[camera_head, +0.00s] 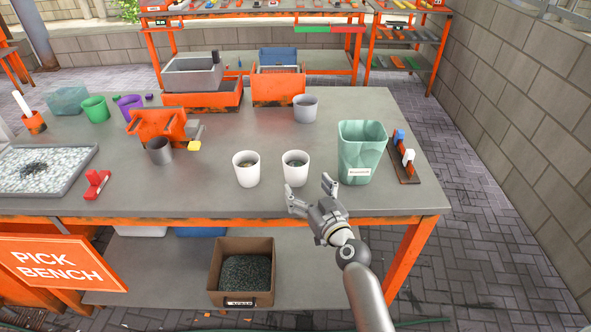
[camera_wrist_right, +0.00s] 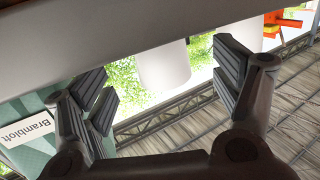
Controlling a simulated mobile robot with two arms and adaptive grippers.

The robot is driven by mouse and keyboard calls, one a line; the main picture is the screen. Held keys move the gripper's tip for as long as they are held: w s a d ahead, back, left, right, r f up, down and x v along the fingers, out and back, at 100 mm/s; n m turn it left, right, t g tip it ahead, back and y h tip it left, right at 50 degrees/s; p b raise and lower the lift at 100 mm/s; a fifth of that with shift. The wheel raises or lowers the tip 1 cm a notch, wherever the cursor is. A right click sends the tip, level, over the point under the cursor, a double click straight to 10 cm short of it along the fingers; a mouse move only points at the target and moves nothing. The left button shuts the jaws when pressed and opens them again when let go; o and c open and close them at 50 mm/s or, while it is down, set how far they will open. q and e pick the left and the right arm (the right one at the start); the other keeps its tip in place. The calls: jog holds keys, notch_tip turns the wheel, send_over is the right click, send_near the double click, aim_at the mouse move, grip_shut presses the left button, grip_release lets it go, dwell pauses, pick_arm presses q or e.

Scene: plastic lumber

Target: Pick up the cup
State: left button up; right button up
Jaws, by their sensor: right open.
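Several cups stand on the grey bench (camera_head: 230,205). A white cup (camera_head: 295,172) is nearest my right gripper, with another white cup (camera_head: 246,172) to its left. A grey cup (camera_head: 305,110) stands farther back; a darker grey cup (camera_head: 159,152), a green cup (camera_head: 95,109) and a purple cup (camera_head: 131,104) are at the left. My right gripper (camera_head: 309,187) is open and empty, at the front edge just before the nearer white cup. In the right wrist view a white cup (camera_wrist_right: 163,68) shows between the open fingers, apart from them. My left gripper is not in view.
A teal translucent bin (camera_head: 361,153) stands close to the right of the nearer white cup. A small rack (camera_head: 405,170) is beyond it. The front middle of the bench is clear.

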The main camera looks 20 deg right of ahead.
aim_at(300, 178)
jog(key=shift+w+f, duration=0.1)
jog(key=shift+w, duration=0.35)
jog(key=shift+w+a, duration=0.1)
jog(key=shift+w, duration=0.3)
jog(key=w, duration=0.4)
jog(key=shift+a+f, duration=0.15)
jog(key=shift+f, duration=0.1)
jog(key=shift+w, duration=0.15)
jog(key=shift+c, duration=0.9)
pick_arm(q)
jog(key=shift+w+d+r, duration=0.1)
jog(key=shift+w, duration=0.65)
pick_arm(e)
jog(key=c, duration=1)
